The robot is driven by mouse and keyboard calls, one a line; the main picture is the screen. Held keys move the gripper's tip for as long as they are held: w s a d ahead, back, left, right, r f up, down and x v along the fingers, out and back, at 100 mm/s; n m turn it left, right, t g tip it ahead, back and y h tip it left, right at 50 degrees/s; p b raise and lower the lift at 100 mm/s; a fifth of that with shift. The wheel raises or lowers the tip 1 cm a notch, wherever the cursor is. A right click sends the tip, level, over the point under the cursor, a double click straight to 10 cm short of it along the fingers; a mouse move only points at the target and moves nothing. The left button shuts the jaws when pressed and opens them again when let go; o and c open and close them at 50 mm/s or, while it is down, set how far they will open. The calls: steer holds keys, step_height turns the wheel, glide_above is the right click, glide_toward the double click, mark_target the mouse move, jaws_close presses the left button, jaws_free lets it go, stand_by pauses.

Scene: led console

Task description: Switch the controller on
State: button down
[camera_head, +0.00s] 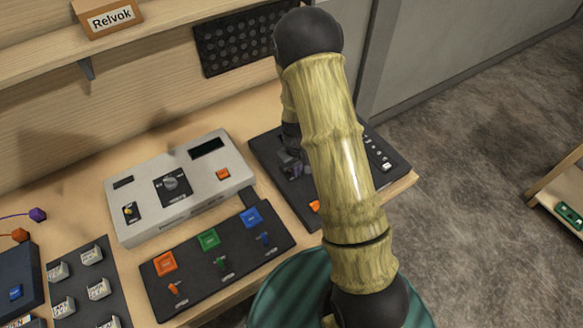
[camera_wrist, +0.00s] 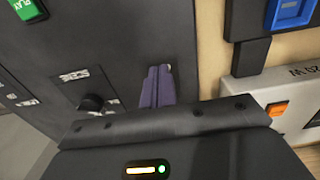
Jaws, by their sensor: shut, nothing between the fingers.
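A pale grey console box (camera_head: 205,190) stands on the bench in the head view, with a dial (camera_head: 171,183), an orange button (camera_head: 222,174), a small lever (camera_head: 129,212) and dark displays. I cannot tell for certain which unit is the controller. A dark panel (camera_head: 268,152) lies to its right, partly hidden by my arm. My gripper (camera_head: 292,165) is low over this panel. In the wrist view my gripper (camera_wrist: 158,72) is shut and empty, its fingertips close to the panel face (camera_wrist: 120,40). A small pale spot shows beside the tips; contact is unclear.
A dark panel (camera_head: 215,288) with orange, green and blue buttons and small levers lies in front of the console. The wrist view shows a black knob (camera_wrist: 92,103) and a green PLAY button (camera_wrist: 28,8). A shelf with a box (camera_head: 108,18) is above.

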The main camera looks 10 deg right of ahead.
steer(key=shift+s, duration=0.1)
steer(key=shift+w+a, duration=0.2)
steer(key=shift+w, duration=0.5)
steer(key=shift+w+a, duration=0.1)
steer(key=shift+w, duration=0.3)
steer(key=shift+w+a, duration=0.1)
steer(key=shift+w, duration=0.1)
step_height(320, 180, up, 7)
steer(key=p, duration=0.5)
steer(key=shift+s, duration=0.45)
stand_by(0.3)
stand_by(0.4)
